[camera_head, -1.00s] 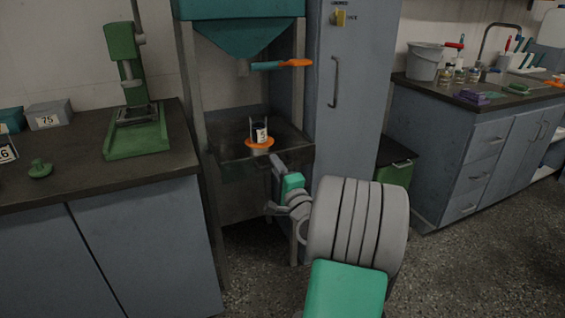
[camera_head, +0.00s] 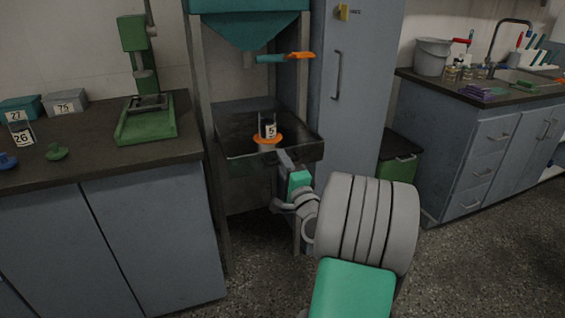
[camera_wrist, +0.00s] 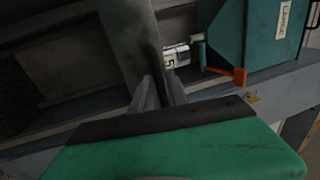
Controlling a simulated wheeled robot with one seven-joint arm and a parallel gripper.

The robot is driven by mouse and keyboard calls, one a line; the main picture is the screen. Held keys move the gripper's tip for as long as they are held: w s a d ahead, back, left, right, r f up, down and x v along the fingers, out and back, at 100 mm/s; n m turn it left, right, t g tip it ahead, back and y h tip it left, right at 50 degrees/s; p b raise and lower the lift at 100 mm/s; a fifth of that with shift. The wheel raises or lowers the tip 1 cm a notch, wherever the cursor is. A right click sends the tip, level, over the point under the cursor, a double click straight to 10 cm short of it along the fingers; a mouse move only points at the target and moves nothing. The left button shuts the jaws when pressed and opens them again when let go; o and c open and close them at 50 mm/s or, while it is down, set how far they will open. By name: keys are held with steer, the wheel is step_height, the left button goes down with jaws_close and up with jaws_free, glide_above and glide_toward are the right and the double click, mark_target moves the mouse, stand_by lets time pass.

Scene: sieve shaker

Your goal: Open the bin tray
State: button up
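The bin tray (camera_head: 240,152) appears to be the dark, see-through tray in the stand under the teal hopper (camera_head: 250,28). A pale cup with a "5" label (camera_head: 270,130) and an orange ring (camera_head: 267,139) stands over it. My gripper (camera_head: 284,158) is at the tray's front face, right of its middle. In the wrist view my gripper's fingers (camera_wrist: 160,88) point at a dark strip, perhaps the tray's edge. The labelled cup (camera_wrist: 175,56) is just beyond them. The fingers are close together; whether they hold the edge is unclear.
A bench (camera_head: 70,140) with a green press (camera_head: 145,115) stands at left. A tall grey cabinet (camera_head: 350,110) is right of the stand. A green bin (camera_head: 398,168) sits between it and the sink counter (camera_head: 470,150). The floor at right is clear.

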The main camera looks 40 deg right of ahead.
steer(key=shift+s+d, duration=0.1)
steer(key=shift+s, duration=0.05)
steer(key=v, duration=0.7)
steer(key=shift+s+b, duration=0.25)
steer(key=shift+b, duration=0.1)
steer(key=shift+f, duration=0.1)
